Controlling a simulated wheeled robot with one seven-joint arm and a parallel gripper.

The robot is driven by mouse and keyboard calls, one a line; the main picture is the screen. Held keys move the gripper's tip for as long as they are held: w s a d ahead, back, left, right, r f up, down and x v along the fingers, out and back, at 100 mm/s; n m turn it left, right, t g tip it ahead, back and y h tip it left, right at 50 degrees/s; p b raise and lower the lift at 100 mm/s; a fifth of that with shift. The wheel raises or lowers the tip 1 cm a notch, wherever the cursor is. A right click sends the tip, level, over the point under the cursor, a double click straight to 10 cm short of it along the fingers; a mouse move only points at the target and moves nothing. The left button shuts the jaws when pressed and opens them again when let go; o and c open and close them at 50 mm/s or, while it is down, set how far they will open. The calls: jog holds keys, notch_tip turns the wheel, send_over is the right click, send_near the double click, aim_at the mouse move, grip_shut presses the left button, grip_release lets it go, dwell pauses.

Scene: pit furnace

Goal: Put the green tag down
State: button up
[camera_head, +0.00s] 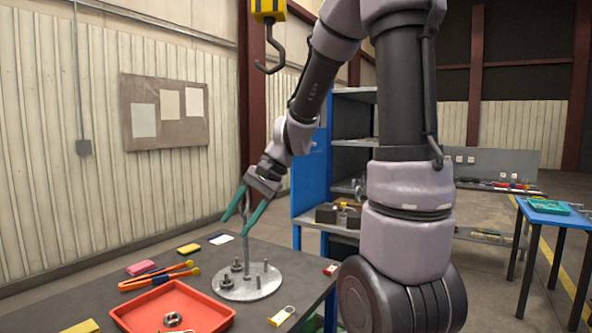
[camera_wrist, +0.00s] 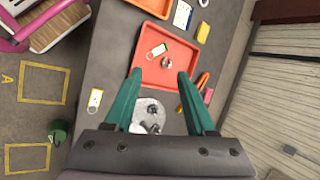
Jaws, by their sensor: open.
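A small pale tag with a green edge (camera_wrist: 156,50) lies in the red tray (camera_wrist: 188,60), beside a metal nut (camera_wrist: 167,63), in the wrist view. I take it for the green tag. In the head view the red tray (camera_head: 200,318) is cut off at the bottom, and the nut (camera_head: 172,319) shows in it; the tag is not clear there. My gripper (camera_head: 235,226) is open and empty, with teal fingers spread above the round metal plate (camera_head: 235,292). In the wrist view the fingertips (camera_wrist: 160,72) appear in front of the tray's near side.
The plate carries bolts and a tall upright rod (camera_head: 247,245) close to my fingers. A yellow tag (camera_head: 282,316) lies at the table's front edge, a red tag (camera_head: 331,269) at its right edge. Pliers (camera_head: 160,276) and a pink block (camera_head: 140,267) lie behind the tray. A hook (camera_head: 270,55) hangs above.

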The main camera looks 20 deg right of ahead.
jog(key=s+d+r+n+t+h, duration=0.3)
jog(key=s+d+r+t+h, duration=0.1)
jog(key=s+d+r, duration=0.5)
notch_tip(320, 180, up, 3)
jog(key=shift+s+d+r+t+h, duration=0.2)
jog(key=shift+s+t+h, duration=0.1)
jog(key=shift+s+t, duration=0.6)
jog(key=shift+s, duration=0.1)
